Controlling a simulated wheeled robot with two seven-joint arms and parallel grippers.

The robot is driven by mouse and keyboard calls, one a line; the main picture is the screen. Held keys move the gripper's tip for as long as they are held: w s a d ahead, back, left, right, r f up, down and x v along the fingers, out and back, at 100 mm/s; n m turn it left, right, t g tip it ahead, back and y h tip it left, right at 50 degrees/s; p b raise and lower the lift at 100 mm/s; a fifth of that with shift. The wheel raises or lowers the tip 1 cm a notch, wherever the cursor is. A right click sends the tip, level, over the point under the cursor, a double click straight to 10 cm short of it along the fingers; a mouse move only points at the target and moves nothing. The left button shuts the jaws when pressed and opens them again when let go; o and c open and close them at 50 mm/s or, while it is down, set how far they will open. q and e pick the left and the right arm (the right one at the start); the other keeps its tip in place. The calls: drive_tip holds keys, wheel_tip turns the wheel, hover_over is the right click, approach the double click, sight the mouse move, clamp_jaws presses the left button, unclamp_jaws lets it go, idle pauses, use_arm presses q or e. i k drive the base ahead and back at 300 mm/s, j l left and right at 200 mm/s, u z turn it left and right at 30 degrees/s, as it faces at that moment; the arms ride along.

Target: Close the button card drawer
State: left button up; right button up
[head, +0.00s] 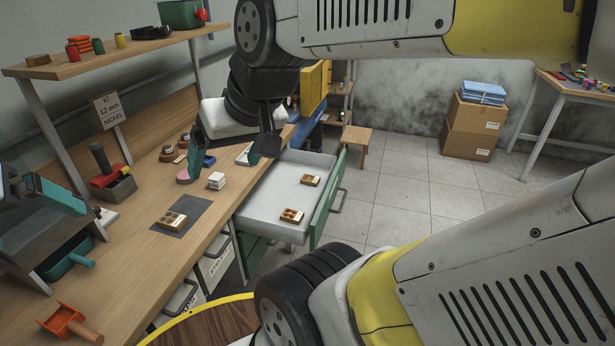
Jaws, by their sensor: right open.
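The drawer (262,212) is pulled out from under the workbench, with a pale inside and a green front (327,203) with a bar handle (339,200). Two button cards, a far one (311,180) and a near one (291,215), lie apart inside it. Another button card (172,220) lies on a dark mat (193,209) on the bench. My right gripper (220,168) hangs over the bench beside the drawer's far left corner, its fingers spread and nothing between them. It is apart from the drawer front. My left gripper does not show.
A small white stack (216,180) stands on the bench under my right gripper. A red-and-black tool (107,172) and an orange scoop (68,322) are at left. A wooden stool (356,138) stands beyond the drawer. The tiled floor (400,190) right of the drawer is clear.

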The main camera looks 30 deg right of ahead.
sight(279, 188)
drive_tip(key=k+l+z, duration=0.1)
drive_tip(key=z, duration=0.3)
drive_tip(key=l+z, duration=0.25)
drive_tip(key=z, duration=0.15)
drive_tip(key=k+l+z, duration=0.1)
drive_tip(key=z, duration=0.25)
drive_tip(key=i+l, duration=0.05)
drive_tip(key=l, duration=0.05)
